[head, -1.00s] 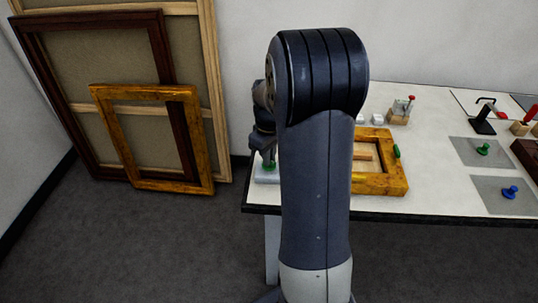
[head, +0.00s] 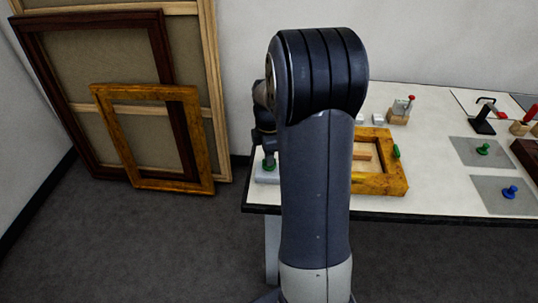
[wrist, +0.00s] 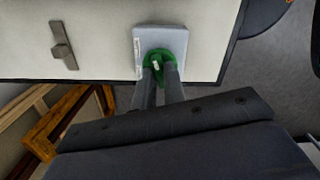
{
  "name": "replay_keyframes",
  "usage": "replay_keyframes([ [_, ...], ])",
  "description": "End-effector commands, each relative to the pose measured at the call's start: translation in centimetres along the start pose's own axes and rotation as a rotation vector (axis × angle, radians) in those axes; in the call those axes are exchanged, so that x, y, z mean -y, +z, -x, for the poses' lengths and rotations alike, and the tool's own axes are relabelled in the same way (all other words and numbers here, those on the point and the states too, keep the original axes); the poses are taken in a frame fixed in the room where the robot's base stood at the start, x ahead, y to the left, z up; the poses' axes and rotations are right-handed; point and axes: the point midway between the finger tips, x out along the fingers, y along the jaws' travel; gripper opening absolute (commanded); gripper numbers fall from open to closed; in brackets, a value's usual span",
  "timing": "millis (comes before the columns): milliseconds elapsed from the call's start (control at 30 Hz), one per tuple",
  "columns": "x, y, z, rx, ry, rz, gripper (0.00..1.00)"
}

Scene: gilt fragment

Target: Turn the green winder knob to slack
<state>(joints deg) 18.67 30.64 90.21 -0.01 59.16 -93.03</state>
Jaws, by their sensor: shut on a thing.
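The green winder knob (wrist: 158,59) sits on a pale grey block (wrist: 175,38) near the table's edge in the wrist view. My gripper (wrist: 159,72) is shut on the knob, with one finger on each side of it. A small white mark shows on the knob between the fingers. In the head view the knob (head: 269,164) and its block (head: 266,177) are at the table's left end, partly hidden by my arm. Most of my gripper is hidden there too.
A gilt frame (head: 380,187) lies on the table (head: 435,180) to the right of my arm. Green (head: 483,150) and blue (head: 510,191) knobs stand on grey mats farther right. A grey latch-like piece (wrist: 63,46) is on the table in the wrist view. Frames lean on the wall at left.

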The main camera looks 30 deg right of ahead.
Motion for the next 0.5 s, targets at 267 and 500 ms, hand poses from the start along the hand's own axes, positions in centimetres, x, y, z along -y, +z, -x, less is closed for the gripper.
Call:
replay_keyframes([
  [267,-0.07,0.00,0.08,0.000,0.003,0.261,0.00],
  [500,-0.07,0.00,0.08,0.000,0.003,0.488,0.00],
])
